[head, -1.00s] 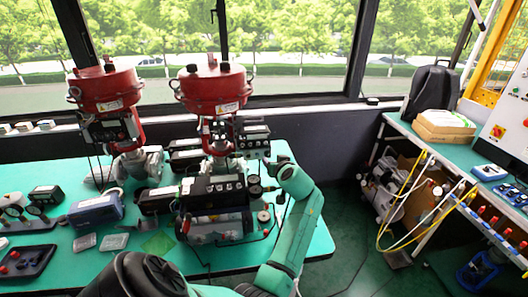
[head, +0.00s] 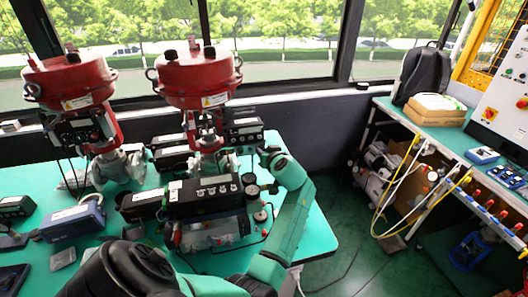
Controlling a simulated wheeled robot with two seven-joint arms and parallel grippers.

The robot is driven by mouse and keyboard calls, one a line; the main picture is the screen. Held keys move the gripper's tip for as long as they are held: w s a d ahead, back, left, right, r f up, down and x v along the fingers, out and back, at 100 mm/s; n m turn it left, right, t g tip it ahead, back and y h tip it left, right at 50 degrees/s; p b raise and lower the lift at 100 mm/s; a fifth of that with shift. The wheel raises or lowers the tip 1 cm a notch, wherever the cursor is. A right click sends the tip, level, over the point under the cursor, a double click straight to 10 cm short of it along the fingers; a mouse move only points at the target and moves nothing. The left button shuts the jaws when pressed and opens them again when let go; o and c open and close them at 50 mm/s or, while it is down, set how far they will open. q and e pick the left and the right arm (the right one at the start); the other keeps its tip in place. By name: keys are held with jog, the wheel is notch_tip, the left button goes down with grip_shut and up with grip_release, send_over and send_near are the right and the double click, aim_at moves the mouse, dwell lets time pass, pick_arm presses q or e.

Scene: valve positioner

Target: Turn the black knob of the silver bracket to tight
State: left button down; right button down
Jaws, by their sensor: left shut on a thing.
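My left arm comes up from the bottom, and its gripper (head: 264,154) is at the back right of the right-hand valve assembly. The gripper is small and dark here; its fingers are shut at the assembly's right side. The black knob is not clearly visible, apparently covered by the gripper, so its turn angle cannot be read. Silver metal of the bracket area (head: 207,162) shows below the red actuator (head: 195,78), partly behind the black positioner box (head: 205,195). My right gripper is not in view.
A second red-topped valve (head: 70,85) stands to the left. Small round gauges (head: 260,216) and tubing crowd the front right of the assembly. A blue-grey device (head: 72,220) lies on the green table (head: 310,235), whose right corner is bare. A side bench (head: 430,128) stands at right.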

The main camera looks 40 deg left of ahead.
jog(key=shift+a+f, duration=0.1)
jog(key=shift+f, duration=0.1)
pick_arm(q)
jog(key=shift+w+d+f+m+g+y+b, duration=0.15)
jog(key=shift+m+g+y+b, duration=0.45)
jog(key=shift+m+b, duration=0.6)
jog(key=shift+w+m+g+y+b, duration=0.1)
jog(key=shift+m+g+y+b, duration=0.45)
jog(key=shift+m+b, duration=0.6)
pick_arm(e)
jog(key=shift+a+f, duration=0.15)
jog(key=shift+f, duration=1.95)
pick_arm(q)
jog(key=c, duration=0.6)
grip_release()
jog(key=shift+c, duration=0.2)
